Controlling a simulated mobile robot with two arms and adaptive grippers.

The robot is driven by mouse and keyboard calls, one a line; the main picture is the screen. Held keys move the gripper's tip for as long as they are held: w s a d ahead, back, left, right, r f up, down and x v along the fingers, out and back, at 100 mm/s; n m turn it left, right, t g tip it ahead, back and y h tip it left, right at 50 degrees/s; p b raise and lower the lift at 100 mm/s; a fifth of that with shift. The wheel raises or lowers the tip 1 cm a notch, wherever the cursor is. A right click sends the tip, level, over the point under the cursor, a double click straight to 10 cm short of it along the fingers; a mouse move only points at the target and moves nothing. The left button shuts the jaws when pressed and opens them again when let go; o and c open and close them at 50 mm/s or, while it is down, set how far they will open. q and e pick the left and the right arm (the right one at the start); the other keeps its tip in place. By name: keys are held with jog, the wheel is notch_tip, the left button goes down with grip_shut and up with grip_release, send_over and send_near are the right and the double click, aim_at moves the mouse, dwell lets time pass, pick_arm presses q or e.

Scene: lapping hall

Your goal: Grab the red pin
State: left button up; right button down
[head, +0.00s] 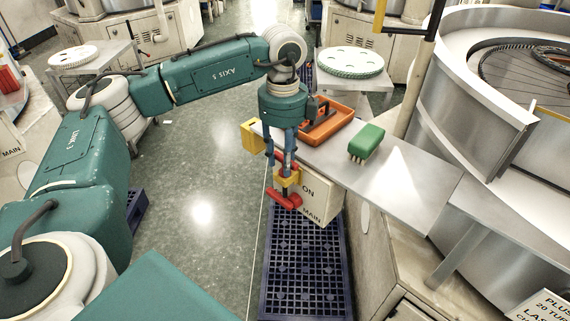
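My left gripper (279,168) points down beside the near left edge of a grey metal shelf. Its two bluish fingers stand somewhat apart. A red piece (281,157) shows between and partly behind the fingers; I cannot tell whether they touch it, and its shape is mostly hidden. Just below the fingertips are a yellow block (288,180) and a red bar-shaped handle (285,199), in front of a pale box (320,204) lettered ON and MAIN. I cannot tell which red part is the pin. My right gripper is not in view.
The grey shelf (415,190) carries an orange tray (335,124) and a green brush (367,142). A yellow box (252,136) sits at its left end. A dark blue pallet (305,270) lies below. A large round machine (470,130) stands right. Open floor lies left.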

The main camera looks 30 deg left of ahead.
pick_arm(q)
jog(key=shift+f, duration=0.65)
grip_shut()
jog(key=shift+r, duration=0.1)
